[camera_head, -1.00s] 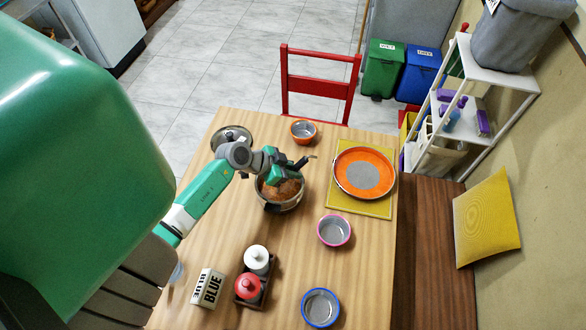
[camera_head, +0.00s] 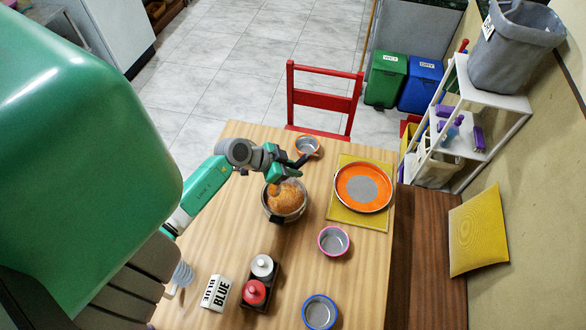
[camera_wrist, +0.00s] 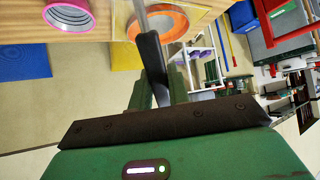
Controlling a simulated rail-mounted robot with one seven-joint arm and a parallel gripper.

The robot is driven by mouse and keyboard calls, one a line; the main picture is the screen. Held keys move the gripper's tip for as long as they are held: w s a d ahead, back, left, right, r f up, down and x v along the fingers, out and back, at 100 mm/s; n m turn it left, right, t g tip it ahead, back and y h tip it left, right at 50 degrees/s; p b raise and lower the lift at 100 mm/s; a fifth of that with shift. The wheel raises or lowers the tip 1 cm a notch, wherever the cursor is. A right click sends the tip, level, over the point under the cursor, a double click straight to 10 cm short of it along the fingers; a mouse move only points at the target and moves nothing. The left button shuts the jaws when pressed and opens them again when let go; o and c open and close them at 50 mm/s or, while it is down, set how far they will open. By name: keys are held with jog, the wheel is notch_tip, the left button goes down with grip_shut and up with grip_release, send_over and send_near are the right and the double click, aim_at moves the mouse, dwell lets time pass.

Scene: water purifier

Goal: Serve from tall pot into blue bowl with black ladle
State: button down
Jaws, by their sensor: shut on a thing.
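The pot (camera_head: 270,211) stands on the table under my arm, with orange-brown food (camera_head: 287,200) showing inside. My gripper (camera_head: 290,170) is above its far rim, shut on the black ladle (camera_head: 303,160), whose dark handle sticks out to the right. In the wrist view the ladle's black handle (camera_wrist: 152,60) is between the fingers of my gripper (camera_wrist: 160,88), with a grey shaft beyond it. The ladle's scoop is not clearly seen against the food. The blue bowl (camera_head: 335,312), blue-rimmed and grey inside, sits at the near edge of the table and looks empty.
A pink bowl (camera_head: 333,241) stands between the pot and the blue bowl. An orange bowl (camera_head: 307,146) is at the far edge. An orange pan (camera_head: 362,186) lies on a yellow mat (camera_head: 343,218). A condiment tray (camera_head: 262,290) and a BLUE sign (camera_head: 215,292) stand near left.

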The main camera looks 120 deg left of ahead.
aim_at(300, 163)
notch_tip(300, 163, up, 4)
jog(key=p, duration=0.3)
jog(key=shift+r, duration=0.15)
jog(key=shift+w+d, duration=0.15)
jog(key=shift+w, duration=0.1)
jog(key=w+d+f+g+h+p, duration=0.1)
jog(key=w+d+p, duration=0.5)
jog(key=w, duration=0.5)
jog(key=w+d+f+g+h+p, duration=0.1)
jog(key=w+d+p, duration=0.45)
jog(key=w, duration=0.55)
jog(key=w+d+f+g+h+p, duration=0.1)
jog(key=w+d+h+p, duration=0.1)
jog(key=w+d+p, duration=0.65)
notch_tip(300, 163, down, 5)
jog(key=w+a+t+y+b, duration=0.1)
jog(key=y+b, duration=0.1)
jog(key=b, duration=0.6)
jog(key=s+d+r+t+y+b, duration=0.2)
jog(key=s+d+t+y+b, duration=0.25)
jog(key=b, duration=0.75)
jog(key=w+a+r+g+h+p, duration=0.3)
jog(key=w+a+g+h+p, duration=0.2)
jog(key=p, duration=1.2)
jog(key=shift+w+a+h, duration=0.3)
jog(key=shift+w+h, duration=0.15)
jog(key=shift+h, duration=0.1)
